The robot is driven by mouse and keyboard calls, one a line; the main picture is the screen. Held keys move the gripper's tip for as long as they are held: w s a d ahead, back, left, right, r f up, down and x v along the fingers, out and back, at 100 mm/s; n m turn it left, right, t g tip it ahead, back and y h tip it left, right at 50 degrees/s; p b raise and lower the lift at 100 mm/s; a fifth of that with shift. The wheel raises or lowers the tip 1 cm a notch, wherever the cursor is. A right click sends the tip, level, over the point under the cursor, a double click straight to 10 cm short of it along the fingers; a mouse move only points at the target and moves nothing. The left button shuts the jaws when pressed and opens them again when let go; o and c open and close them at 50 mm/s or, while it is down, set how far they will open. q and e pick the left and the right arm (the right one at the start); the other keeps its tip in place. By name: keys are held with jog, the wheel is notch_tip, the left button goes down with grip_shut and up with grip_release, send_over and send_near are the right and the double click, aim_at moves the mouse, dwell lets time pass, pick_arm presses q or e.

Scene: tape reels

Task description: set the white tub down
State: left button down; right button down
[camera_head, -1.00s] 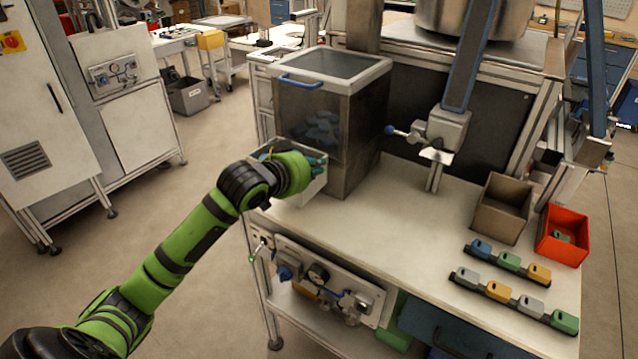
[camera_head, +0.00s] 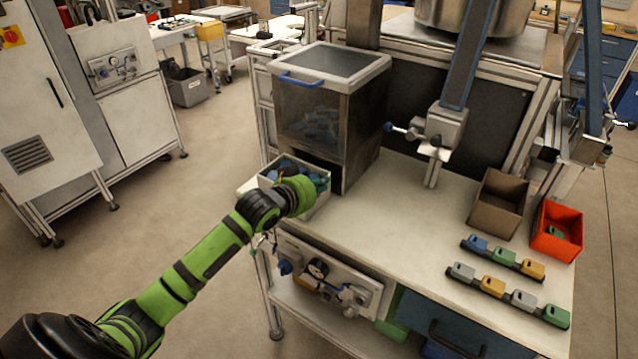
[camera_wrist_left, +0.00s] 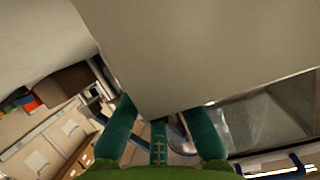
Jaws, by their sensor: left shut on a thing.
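The white tub (camera_head: 318,205) is an open box with blue pieces inside, at the left front corner of the workbench, in front of the clear-walled bin. My left gripper (camera_head: 300,184) is at the tub's near side and shut on its wall; the hand hides part of the tub. In the left wrist view the tub's broad pale wall (camera_wrist_left: 205,50) fills the upper middle, with the green fingers (camera_wrist_left: 160,128) at its lower edge. I cannot tell whether the tub's base touches the bench. My right gripper is not in view.
The bin (camera_head: 312,115) with a blue handle holds blue pieces behind the tub. A valve stand (camera_head: 440,135), a brown box (camera_head: 499,205), an orange-red box (camera_head: 556,232) and two rows of coloured blocks (camera_head: 508,295) stand to the right. The bench top (camera_head: 400,220) between is clear.

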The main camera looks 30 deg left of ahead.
pick_arm(q)
jog(key=c, duration=1.4)
grip_release()
jog(key=shift+f, duration=0.1)
jog(key=shift+o, duration=0.2)
jog(key=shift+r, duration=0.2)
jog(key=shift+s, duration=0.35)
jog(key=b+v, duration=0.1)
jog(key=v, duration=1)
jog(key=shift+b, duration=0.3)
